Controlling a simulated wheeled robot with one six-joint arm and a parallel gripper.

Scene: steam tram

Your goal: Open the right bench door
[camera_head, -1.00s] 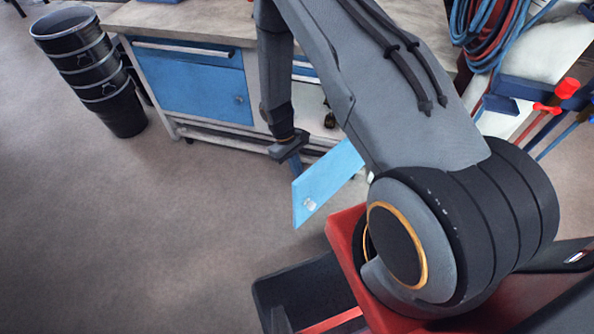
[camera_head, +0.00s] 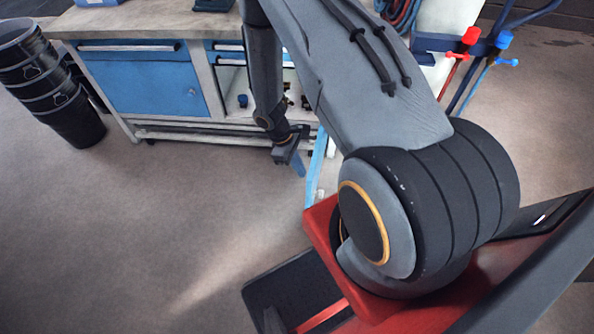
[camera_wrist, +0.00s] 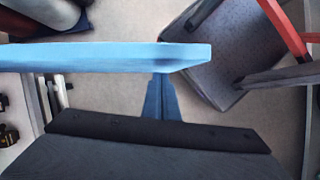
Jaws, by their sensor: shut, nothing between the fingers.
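The right bench door (camera_head: 317,165) is a light blue panel that stands swung out from the workbench. It appears nearly edge-on, and my arm hides part of it. The compartment behind it (camera_head: 232,85) is exposed, with small dark items inside. My gripper (camera_head: 298,168) has blue fingers, which are shut and empty, close beside the door on its left in the head view. In the wrist view the door (camera_wrist: 105,57) crosses the picture edge-on, and the gripper fingers (camera_wrist: 161,100) are just beside its edge. I cannot tell whether they touch it.
The left blue bench door (camera_head: 145,85) is shut. Stacked black buckets (camera_head: 50,85) stand left of the workbench (camera_head: 150,22). Red and blue valves (camera_head: 470,38) and hoses are at the right. Open floor lies in front of the bench at left.

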